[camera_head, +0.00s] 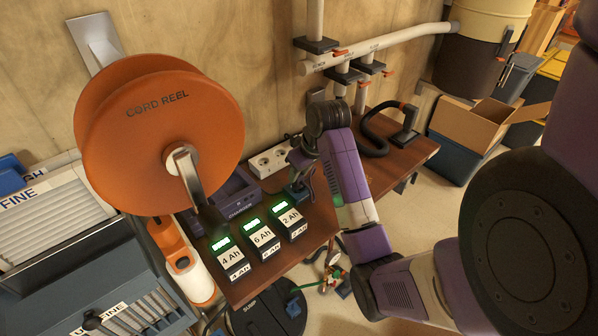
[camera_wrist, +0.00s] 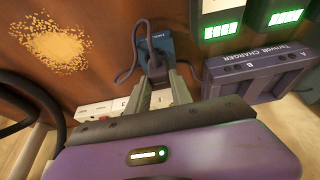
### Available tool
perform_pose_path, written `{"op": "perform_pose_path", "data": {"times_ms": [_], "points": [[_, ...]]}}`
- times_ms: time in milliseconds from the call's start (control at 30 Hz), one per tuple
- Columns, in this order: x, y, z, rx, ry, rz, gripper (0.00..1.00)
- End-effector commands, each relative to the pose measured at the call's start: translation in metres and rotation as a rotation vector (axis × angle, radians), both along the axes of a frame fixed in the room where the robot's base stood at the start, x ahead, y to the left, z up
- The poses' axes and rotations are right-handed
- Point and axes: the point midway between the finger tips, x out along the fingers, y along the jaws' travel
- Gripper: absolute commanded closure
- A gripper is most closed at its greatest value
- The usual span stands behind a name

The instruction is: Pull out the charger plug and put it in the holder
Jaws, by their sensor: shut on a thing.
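My gripper (camera_head: 304,178) is above the tabletop, between the battery packs and the wall. In the wrist view its fingers (camera_wrist: 157,72) are shut on the dark charger plug (camera_wrist: 144,30), whose cord loops down beside the fingers. The plug is at a small dark blue holder (camera_wrist: 166,45), which also shows in the head view (camera_head: 297,194). I cannot tell how deep the plug sits in it. The white socket strip (camera_head: 268,161) lies by the wall behind my gripper, and also shows in the wrist view (camera_wrist: 97,108). The purple charger (camera_head: 236,193) stands left of it.
Three battery packs with green displays, marked 4 Ah (camera_head: 230,258), 6 Ah (camera_head: 263,239) and 2 Ah (camera_head: 290,221), stand along the front of the brown bench (camera_head: 322,216). An orange cord reel (camera_head: 160,130) hangs at the left. A black hose (camera_head: 374,133) lies at the bench's right.

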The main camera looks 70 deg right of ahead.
Motion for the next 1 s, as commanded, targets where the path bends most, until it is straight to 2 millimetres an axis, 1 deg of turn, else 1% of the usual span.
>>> {"op": "perform_pose_path", "data": {"times_ms": [500, 1000], "points": [[-0.0003, -0.0001, -0.0069, 0.001, 0.001, 0.0, 1.0], [-0.0001, -0.0002, -0.008, 0.0, 0.0, 0.001, 1.0]]}}
